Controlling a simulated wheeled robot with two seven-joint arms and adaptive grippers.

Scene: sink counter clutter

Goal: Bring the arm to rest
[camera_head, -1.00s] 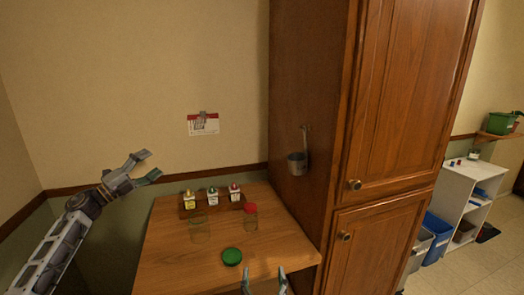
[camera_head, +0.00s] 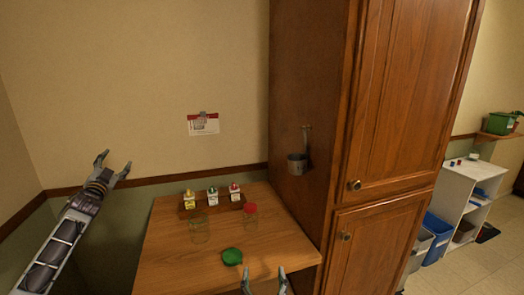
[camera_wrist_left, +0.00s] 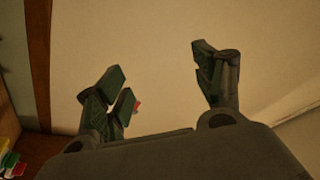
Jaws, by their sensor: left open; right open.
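My left gripper (camera_head: 115,164) is open and empty, raised to the left of the wooden counter, in front of the wall. In the left wrist view its two fingers (camera_wrist_left: 165,85) are spread apart with only wall between them. My right gripper (camera_head: 264,278) is at the bottom edge of the head view, open, with just its fingertips showing. It appears empty, over the front of the counter. Most of the right arm is out of view.
The wooden counter (camera_head: 175,262) carries a rack with several small bottles (camera_head: 212,197), a clear glass jar (camera_head: 200,232), a red-lidded jar (camera_head: 250,213) and a green lid (camera_head: 232,256). A tall wooden cabinet (camera_head: 390,150) bounds the right. A small metal cup (camera_head: 297,163) hangs on its side.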

